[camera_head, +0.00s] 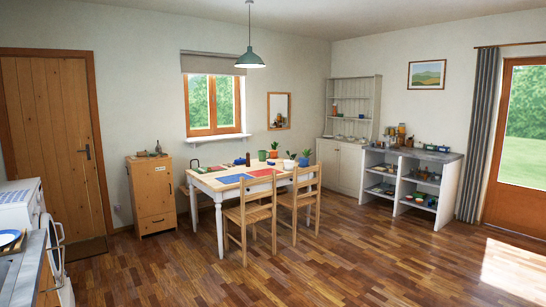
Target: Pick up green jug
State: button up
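A small green vessel (263,155) stands on the far side of the dining table (218,186). It could be the green jug, but it is too small here to make out a handle or spout. More small items, some of them green, sit on and inside the masonry counter (447,188) at the right; I cannot tell whether a jug is among them. My gripper is not in view.
Two wooden chairs (250,213) stand at the table's near side. A wooden cabinet (152,196) is left of it, and a pale dresser (347,167) is at the back. The wooden floor (350,262) in front is clear.

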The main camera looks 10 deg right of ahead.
aim_at(262, 154)
jog(key=z, duration=0.9)
jog(key=i, duration=3.85)
